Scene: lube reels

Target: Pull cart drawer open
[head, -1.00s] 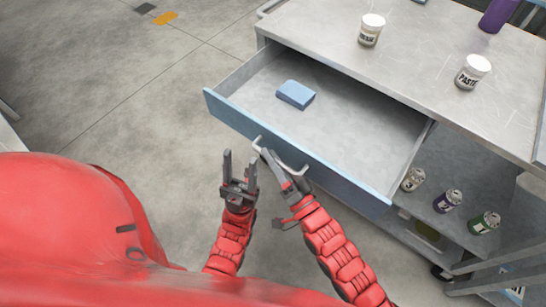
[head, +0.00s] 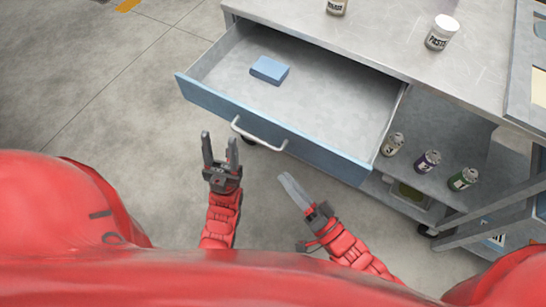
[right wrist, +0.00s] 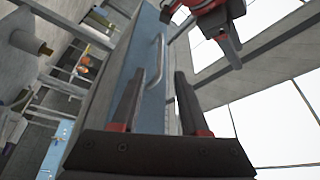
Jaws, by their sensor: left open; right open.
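The cart drawer (head: 330,95) stands pulled well out of the grey cart (head: 390,45), with its inside in view. Its blue front (head: 335,163) carries a pale bar handle (head: 258,134). A blue block (head: 269,70) lies inside. My left gripper (head: 220,145) is open and empty, in front of the drawer front and left of the handle. My right gripper (head: 290,184) is open and empty, below the handle and apart from it. In the right wrist view the handle (right wrist: 155,62) shows beyond the open fingers (right wrist: 155,95).
Several cans, such as the green one (head: 462,179), stand on the shelf below, right of the drawer. Open floor (head: 110,100) lies to the left.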

